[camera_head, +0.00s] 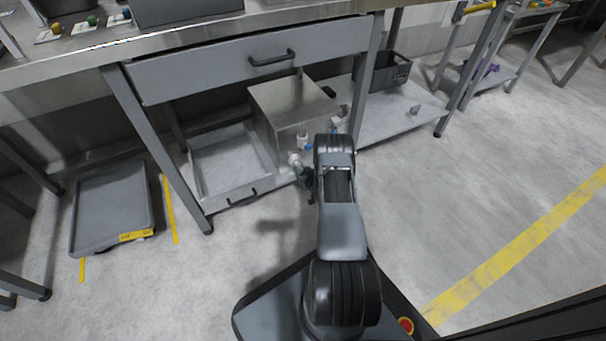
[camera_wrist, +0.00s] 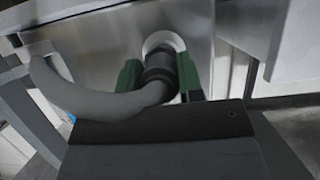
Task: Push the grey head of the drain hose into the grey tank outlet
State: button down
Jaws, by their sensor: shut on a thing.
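The steel tank (camera_head: 285,100) stands on the low shelf under the bench. In the wrist view its front wall (camera_wrist: 100,45) fills the background, with the pale round outlet ring (camera_wrist: 163,39) in it. My gripper (camera_wrist: 160,76) has its green fingers shut on the dark grey hose head (camera_wrist: 159,60), one on each side. The head's front end lines up with the ring and overlaps it; I cannot tell how deep it sits. The pale grey hose (camera_wrist: 85,98) curves off to the left. In the head view my gripper (camera_head: 307,180) is at the tank's front, partly hidden by my arm.
A shallow grey tray (camera_head: 232,165) is left of the tank, and a drawer (camera_head: 260,58) hangs above. Small white and blue fittings (camera_head: 305,140) stick out near the tank's front. A dark bin (camera_head: 392,72) stands right on the shelf. Open floor lies to the right.

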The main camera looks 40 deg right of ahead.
jog(key=shift+w, duration=0.35)
dwell(0.4)
jog(key=c, duration=0.7)
grip_release()
jog(key=p+v, duration=0.6)
jog(key=v, duration=0.8)
jog(key=shift+w+r, duration=0.1)
